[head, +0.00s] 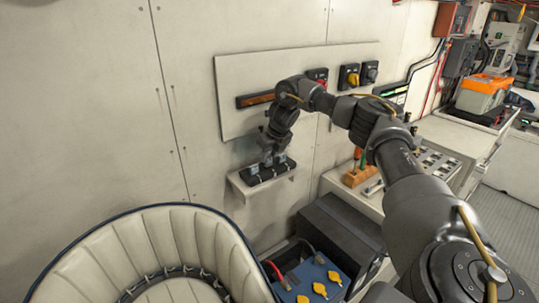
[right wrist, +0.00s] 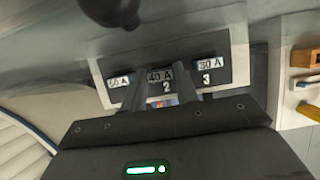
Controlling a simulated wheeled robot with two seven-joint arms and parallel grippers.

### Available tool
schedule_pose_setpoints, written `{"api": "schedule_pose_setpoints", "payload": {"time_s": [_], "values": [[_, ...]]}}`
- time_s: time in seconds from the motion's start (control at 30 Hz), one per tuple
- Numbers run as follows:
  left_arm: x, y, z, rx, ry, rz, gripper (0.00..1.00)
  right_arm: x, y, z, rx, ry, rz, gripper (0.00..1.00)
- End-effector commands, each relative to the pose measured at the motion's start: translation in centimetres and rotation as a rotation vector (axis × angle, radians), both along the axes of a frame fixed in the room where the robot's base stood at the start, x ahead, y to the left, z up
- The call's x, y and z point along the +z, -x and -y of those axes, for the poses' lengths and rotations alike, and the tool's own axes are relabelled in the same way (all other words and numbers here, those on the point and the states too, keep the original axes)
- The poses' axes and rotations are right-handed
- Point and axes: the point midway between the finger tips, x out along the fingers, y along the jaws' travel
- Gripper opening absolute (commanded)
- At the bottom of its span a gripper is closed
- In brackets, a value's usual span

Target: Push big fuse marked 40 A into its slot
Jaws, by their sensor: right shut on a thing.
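The big fuse marked 40 A (right wrist: 159,76) shows in the right wrist view between the fingers of my right gripper (right wrist: 162,90), which is shut on it. The fuse is at the middle position, marked 2, of a dark fuse block (right wrist: 218,80). A fuse marked 30 A (right wrist: 208,65) is to its right at position 3, and another labelled fuse (right wrist: 119,81) is to its left. In the head view my right gripper (head: 273,161) points down over the block (head: 270,175). The fingers hide the slot, so I cannot tell how deep the fuse is. My left gripper is not in view.
The block stands on a small white wall shelf (head: 262,188). A wall panel (head: 232,78) with a copper-coloured bar (head: 254,100) and switches (head: 349,76) is above. A cream seat (head: 150,245) is at lower left. A dark box (head: 335,235) and a blue-topped battery (head: 318,282) are below.

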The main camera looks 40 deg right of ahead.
Motion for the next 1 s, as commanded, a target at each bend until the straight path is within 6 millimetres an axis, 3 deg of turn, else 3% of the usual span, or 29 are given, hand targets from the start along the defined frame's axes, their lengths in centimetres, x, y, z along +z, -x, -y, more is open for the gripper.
{"api": "schedule_pose_setpoints", "payload": {"time_s": [0.03,0.1,0.53,0.57,0.7,1.0], "values": [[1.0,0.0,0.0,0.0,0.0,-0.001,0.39,-0.2,0.1,0.1,-0.001,0.0,-0.004,0.09],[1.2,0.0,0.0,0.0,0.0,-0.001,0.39,-0.9,0.1,0.1,-0.001,0.0,-0.001,0.09],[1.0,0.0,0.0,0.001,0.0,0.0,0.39,-1.7,0.0,0.0,-0.001,-0.001,0.001,0.09],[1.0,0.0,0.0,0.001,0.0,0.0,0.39,-1.7,0.0,0.0,-0.001,-0.001,0.002,0.32],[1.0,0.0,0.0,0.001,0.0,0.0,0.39,-1.7,0.0,0.0,-0.001,0.0,0.002,0.51],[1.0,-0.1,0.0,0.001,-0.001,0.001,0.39,-1.5,0.0,0.1,-0.001,0.0,0.002,0.52]]}}
